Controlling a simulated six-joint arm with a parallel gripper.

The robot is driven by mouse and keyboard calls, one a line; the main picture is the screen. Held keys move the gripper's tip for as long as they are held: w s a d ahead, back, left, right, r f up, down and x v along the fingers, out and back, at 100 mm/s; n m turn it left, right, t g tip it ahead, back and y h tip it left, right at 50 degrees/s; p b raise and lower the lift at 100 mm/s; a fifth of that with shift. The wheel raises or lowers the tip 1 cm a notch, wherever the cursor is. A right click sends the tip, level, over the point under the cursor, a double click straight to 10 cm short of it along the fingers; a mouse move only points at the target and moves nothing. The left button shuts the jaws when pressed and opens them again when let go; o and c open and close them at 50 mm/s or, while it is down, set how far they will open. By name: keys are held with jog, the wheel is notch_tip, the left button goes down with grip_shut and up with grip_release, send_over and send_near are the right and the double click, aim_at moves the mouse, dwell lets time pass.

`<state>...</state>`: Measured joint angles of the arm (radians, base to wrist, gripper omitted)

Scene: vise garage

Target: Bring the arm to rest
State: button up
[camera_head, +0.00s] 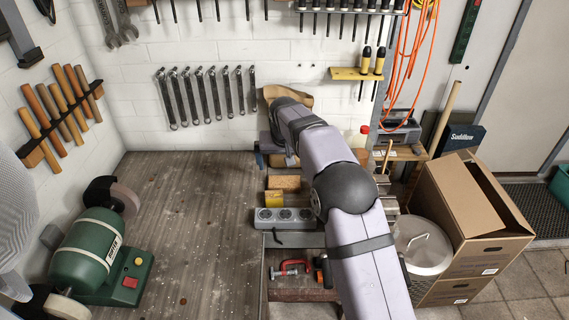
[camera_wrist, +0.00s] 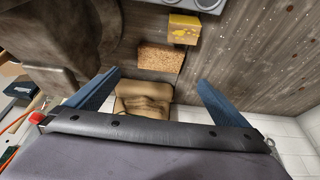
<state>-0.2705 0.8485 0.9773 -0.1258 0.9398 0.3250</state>
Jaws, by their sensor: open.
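My gripper (camera_wrist: 158,84) is open in the wrist view, its two blue fingers set wide apart. I see nothing held between them. A tan, rounded object (camera_wrist: 143,100) shows beyond and between the fingers; I cannot tell whether they touch it. In the head view my arm reaches from the bottom right up towards the back wall over the bench (camera_head: 195,220). The fingers are mostly hidden there behind the arm. The tan object (camera_head: 287,93) shows behind the arm's far end.
A cork-brown block (camera_wrist: 160,57), a yellow block (camera_wrist: 183,28) and a grey socket strip (camera_head: 285,217) lie beside the arm. A green grinder (camera_head: 92,250) stands at left. A cardboard box (camera_head: 470,215) and a white bin (camera_head: 424,248) stand at right. The bench's middle is clear.

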jog(key=s+d+r+m+g+y+p, duration=0.1)
jog(key=s+d+r+m+y, duration=0.3)
jog(key=s, duration=0.7)
jog(key=s+r+m+g+p, duration=0.1)
jog(key=s+r+m+g, duration=0.1)
jog(key=s+r, duration=0.65)
jog(key=s+d+f+n+h, duration=0.1)
jog(key=s+d+f+n, duration=0.1)
jog(key=s+f, duration=0.4)
jog(key=s+d+f+n+g+h+b, duration=0.1)
jog(key=s+d+f+n, duration=0.1)
jog(key=s+d+f, duration=0.3)
jog(key=s+d+f+n+h+b, duration=0.1)
jog(key=s+d+f+n+h, duration=0.1)
jog(key=s+f, duration=0.4)
jog(key=s+d, duration=0.1)
jog(key=s, duration=0.3)
jog(key=shift+d+f, duration=0.4)
